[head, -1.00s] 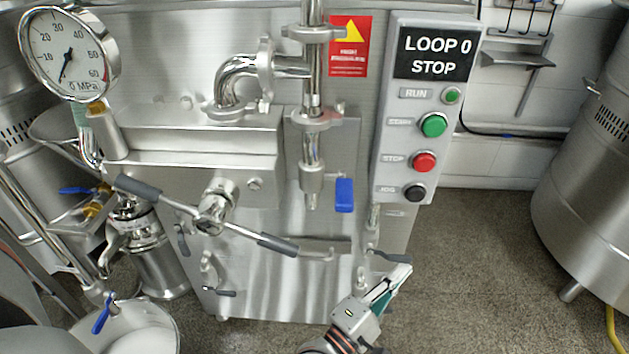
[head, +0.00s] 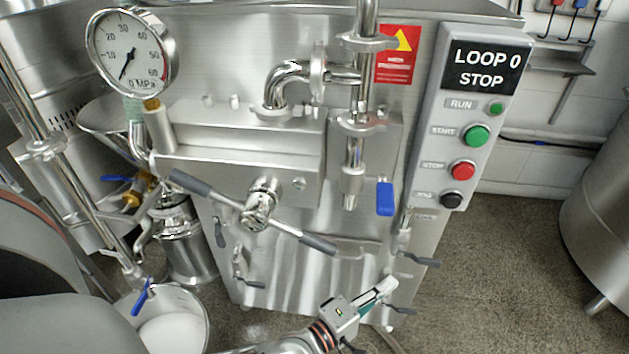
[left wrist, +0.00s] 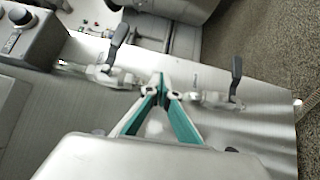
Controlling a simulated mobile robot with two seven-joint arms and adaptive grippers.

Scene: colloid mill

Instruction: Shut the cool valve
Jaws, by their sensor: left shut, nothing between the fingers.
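On the right of the steel machine front, two small steel valves with dark grey levers sit one above the other. The upper lever (head: 421,259) and lower lever (head: 401,309) both point out to the right. No readable label shows which is the cool valve. In the left wrist view the upper lever (left wrist: 121,41) is on the left and the lower lever (left wrist: 236,80) on the right. My left gripper (head: 386,286) is shut and empty, its tips at a height between these two valves; the tips also show in the left wrist view (left wrist: 161,84). My right gripper is out of view.
Two more small grey-lever valves (head: 219,234) (head: 249,283) are on the machine's left side. A long crossed handle (head: 262,207), a blue lever (head: 385,199) and a button box (head: 466,120) sit above. A bucket (head: 203,328) stands lower left.

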